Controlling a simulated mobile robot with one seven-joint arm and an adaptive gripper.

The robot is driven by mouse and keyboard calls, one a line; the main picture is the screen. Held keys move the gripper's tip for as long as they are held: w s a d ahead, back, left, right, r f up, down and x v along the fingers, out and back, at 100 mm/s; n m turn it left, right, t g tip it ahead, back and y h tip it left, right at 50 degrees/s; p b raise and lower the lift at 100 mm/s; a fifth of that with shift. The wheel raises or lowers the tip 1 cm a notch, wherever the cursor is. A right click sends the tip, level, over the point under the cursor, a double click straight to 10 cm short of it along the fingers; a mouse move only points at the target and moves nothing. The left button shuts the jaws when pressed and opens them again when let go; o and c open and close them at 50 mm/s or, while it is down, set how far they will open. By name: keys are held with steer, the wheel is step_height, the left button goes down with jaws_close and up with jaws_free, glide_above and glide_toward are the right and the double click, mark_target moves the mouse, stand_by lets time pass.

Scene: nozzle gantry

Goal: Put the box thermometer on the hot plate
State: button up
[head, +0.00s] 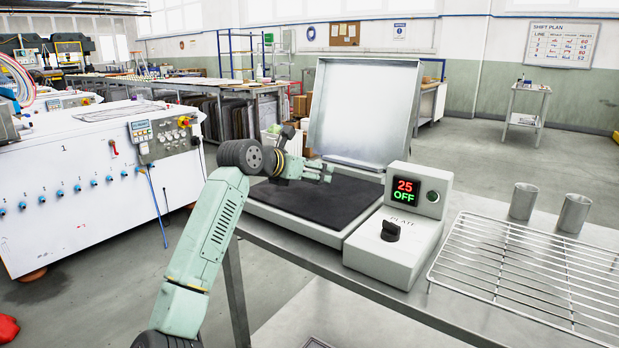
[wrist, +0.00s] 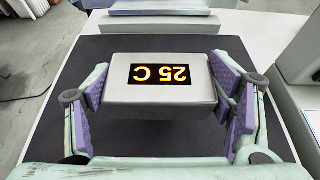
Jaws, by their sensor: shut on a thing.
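The box thermometer (wrist: 160,98) is a pale grey box with an orange "25 C" on a dark display, upside down in the wrist view. My gripper (head: 320,171) is shut on it, with purple finger pads at its left and right sides. In the head view the box is hard to make out among the fingers. The hot plate (head: 318,203) has a dark flat top and a raised metal lid. The box is over this dark top, which also shows in the wrist view (wrist: 62,112). I cannot tell whether the box touches it.
The hot plate's control box (head: 398,240) reads "25 OFF" and has a black knob (head: 390,231). A wire rack (head: 525,268) and two metal cups (head: 523,201) stand to the right. The upright lid (head: 364,108) closes off the plate's back.

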mark_target(304, 181)
steer(key=shift+f+p, duration=0.4)
steer(key=shift+f, duration=1.3)
steer(key=shift+f, duration=0.2)
steer(key=o, duration=1.4)
steer(key=shift+r, duration=0.25)
steer(key=b+v, duration=0.2)
steer(key=v, duration=1)
steer(key=shift+b, duration=0.3)
